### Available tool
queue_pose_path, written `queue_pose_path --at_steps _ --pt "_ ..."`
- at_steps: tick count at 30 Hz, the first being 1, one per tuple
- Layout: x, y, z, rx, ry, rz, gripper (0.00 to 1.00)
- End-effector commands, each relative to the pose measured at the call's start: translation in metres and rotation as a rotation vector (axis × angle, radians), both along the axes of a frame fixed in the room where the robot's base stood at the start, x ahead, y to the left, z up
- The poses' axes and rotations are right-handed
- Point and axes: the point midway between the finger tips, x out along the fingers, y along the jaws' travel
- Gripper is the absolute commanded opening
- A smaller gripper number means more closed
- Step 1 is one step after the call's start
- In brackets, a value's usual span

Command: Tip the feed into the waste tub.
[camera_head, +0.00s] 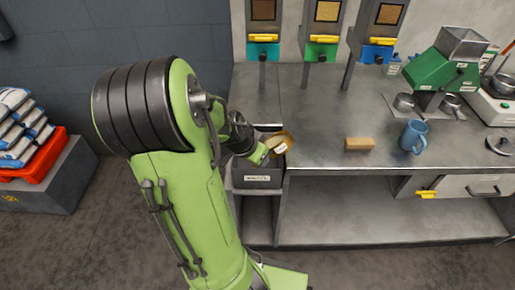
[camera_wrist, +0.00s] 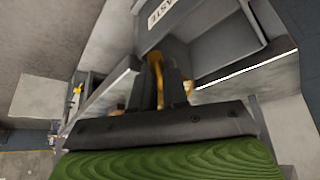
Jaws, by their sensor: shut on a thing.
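My gripper (camera_head: 265,155) is shut on an orange-tan container (camera_head: 282,139), which looks like a small cup or scoop. The container is tilted over the grey waste tub (camera_head: 257,181), at the left end of the bench. In the wrist view the gripper fingers (camera_wrist: 161,85) pinch a thin orange part (camera_wrist: 155,64). The tub (camera_wrist: 225,42) shows beyond them, its label partly readable as "ASTE".
A tan block (camera_head: 359,144) and a blue mug (camera_head: 413,137) stand on the steel bench (camera_head: 320,150). Three dispensers with yellow handles (camera_head: 322,39) line the back. A green mill (camera_head: 442,72) is at right. Sacks in a red tray (camera_head: 38,158) are at left.

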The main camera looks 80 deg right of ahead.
Motion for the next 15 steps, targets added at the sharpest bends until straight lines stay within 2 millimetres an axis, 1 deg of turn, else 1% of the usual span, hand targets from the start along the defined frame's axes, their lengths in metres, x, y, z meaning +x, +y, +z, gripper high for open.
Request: queue_pose_path --at_steps 15 --pt "0.0043 -0.0018 -0.004 0.023 0.067 0.001 0.0"
